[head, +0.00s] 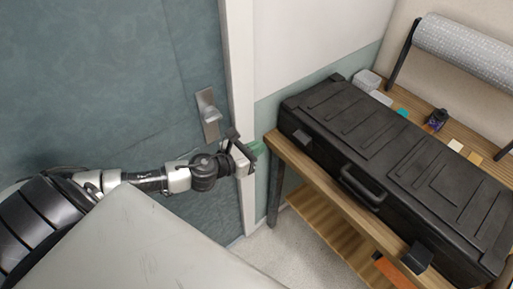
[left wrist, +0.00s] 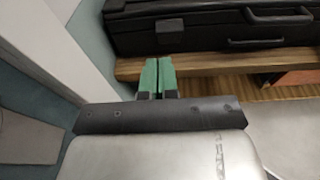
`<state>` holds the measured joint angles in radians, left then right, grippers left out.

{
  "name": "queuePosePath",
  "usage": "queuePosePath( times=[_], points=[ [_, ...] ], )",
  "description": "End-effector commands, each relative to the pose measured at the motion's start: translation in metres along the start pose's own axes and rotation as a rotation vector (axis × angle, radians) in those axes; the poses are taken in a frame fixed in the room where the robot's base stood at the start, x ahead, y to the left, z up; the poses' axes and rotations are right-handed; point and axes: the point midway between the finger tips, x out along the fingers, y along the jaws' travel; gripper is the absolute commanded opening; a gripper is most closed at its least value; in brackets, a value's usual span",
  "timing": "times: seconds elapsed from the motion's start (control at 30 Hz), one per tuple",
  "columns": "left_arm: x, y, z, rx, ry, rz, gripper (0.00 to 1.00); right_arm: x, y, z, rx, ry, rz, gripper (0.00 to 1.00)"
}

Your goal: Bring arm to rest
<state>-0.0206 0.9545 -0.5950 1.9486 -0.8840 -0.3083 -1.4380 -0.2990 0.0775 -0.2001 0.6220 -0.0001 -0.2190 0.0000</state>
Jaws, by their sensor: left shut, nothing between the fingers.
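My left gripper (head: 258,149) reaches out from the left in the head view, near the left end of the wooden table and beside the white door frame. Its green fingertips also show in the left wrist view (left wrist: 158,76), side by side and shut, with nothing between them. They are in front of the table edge as seen from the wrist. My left arm stretches roughly level across the head view. My right gripper is in neither view.
A large black case (head: 400,165) lies on the wooden table (head: 300,165). A lower shelf (head: 330,227) is below. A blue-green door (head: 110,80) with a metal handle (head: 209,115) stands behind my left arm. A paper roll (head: 465,50) is at the upper right. Carpet floor (head: 285,250) is clear.

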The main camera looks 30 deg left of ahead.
Motion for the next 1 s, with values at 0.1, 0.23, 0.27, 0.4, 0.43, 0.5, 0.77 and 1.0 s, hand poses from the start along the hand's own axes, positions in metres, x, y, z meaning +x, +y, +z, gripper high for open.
queuePosePath(
  times=[0.1,0.23,0.27,0.4,0.43,0.5,0.77,1.0],
  points=[
    [0.0,0.0,0.0,0.0,0.0,0.0,0.0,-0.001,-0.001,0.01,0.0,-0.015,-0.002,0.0],
    [0.0,0.0,0.0,0.0,0.0,0.0,0.0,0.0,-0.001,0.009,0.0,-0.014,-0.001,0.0],
    [0.0,0.0,0.0,0.0,0.0,0.0,0.0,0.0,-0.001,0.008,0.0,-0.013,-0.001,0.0],
    [0.0,0.0,0.0,0.0,0.0,0.0,0.0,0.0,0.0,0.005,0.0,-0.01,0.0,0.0],
    [0.0,0.0,0.0,0.0,0.0,0.0,0.0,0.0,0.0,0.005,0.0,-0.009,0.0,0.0],
    [0.001,0.001,-0.003,-0.011,0.004,0.004,0.0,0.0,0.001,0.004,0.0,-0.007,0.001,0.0],
    [0.01,0.043,-0.112,-0.544,0.133,0.219,0.0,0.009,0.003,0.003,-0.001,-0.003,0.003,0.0],
    [-0.029,0.056,-0.286,-1.351,0.217,0.626,0.0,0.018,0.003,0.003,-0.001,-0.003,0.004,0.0]
  ],
)
